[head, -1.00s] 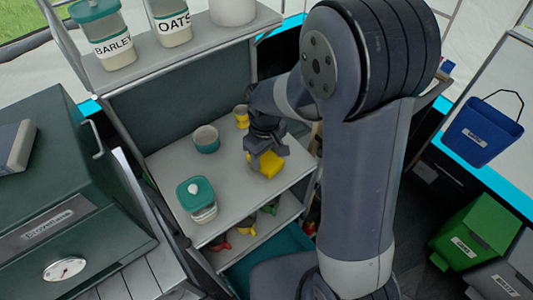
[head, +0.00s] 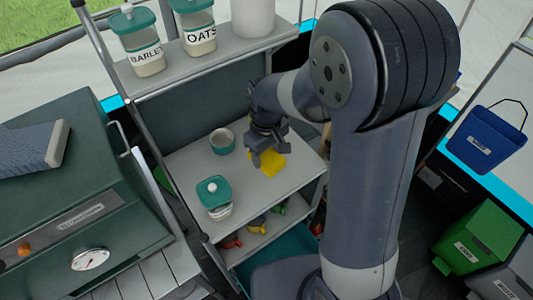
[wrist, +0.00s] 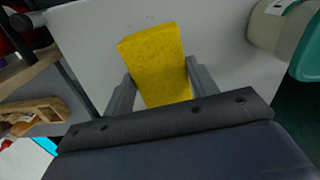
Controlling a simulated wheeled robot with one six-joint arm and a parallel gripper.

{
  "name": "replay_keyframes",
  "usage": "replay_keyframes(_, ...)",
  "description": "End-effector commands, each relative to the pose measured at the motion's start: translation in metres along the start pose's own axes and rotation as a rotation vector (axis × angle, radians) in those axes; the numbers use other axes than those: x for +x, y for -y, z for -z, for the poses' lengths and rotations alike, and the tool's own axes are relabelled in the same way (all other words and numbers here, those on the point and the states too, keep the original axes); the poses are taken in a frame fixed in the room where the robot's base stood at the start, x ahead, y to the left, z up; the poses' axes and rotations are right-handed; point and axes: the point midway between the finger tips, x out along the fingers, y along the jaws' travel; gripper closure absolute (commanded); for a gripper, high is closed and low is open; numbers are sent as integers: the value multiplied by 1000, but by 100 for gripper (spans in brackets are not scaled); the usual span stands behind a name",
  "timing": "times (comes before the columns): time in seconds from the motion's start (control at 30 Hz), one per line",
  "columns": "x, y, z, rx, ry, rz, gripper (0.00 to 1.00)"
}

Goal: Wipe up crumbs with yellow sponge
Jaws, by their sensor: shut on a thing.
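The yellow sponge (head: 271,162) is held by my gripper (head: 263,153) over the right part of the grey shelf top (head: 190,165). In the wrist view the sponge (wrist: 158,62) sits between the two fingers of my gripper (wrist: 160,86), which are shut on its sides. Its far end sticks out past the fingertips. Whether the sponge touches the surface cannot be told.
A teal bowl (head: 222,141) and a teal-lidded jar (head: 214,195) stand left of my gripper on the shelf top. Barley (head: 143,45) and oats (head: 195,30) jars stand on the rack above. A dark green stove (head: 80,190) is at left.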

Motion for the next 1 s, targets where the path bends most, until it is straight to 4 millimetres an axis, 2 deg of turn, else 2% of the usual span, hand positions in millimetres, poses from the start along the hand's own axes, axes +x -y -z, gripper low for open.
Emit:
replay_keyframes(0.1,-15,0,0,2,-2,-1,74)
replay_keyframes(0.27,-25,-1,0,3,-1,0,74)
replay_keyframes(1.0,-25,-1,0,3,0,0,74)
